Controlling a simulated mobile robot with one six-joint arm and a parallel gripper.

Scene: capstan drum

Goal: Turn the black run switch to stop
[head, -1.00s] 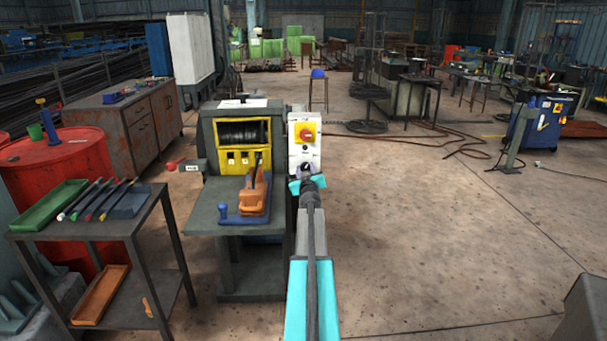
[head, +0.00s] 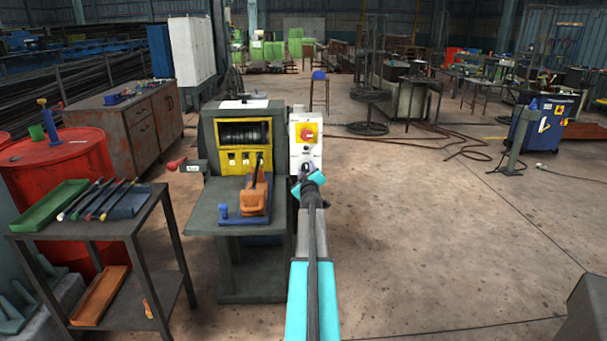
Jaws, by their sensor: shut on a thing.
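The white control box (head: 294,150) stands to the right of the capstan machine, with a red knob (head: 307,132) on a yellow plate near its top. The black run switch (head: 306,168) is low on the front of the box, largely hidden by my gripper. My gripper (head: 307,179), with cyan jaws, reaches the box from the front and is shut on the switch. The jaws are tilted, right side higher than left. The switch's exact pointer direction is too small to tell.
The capstan drum (head: 243,132) sits in a yellow frame, with an orange and blue fixture (head: 256,196) on the bench before it. A tool cart (head: 160,222) and red drum (head: 60,160) stand left.

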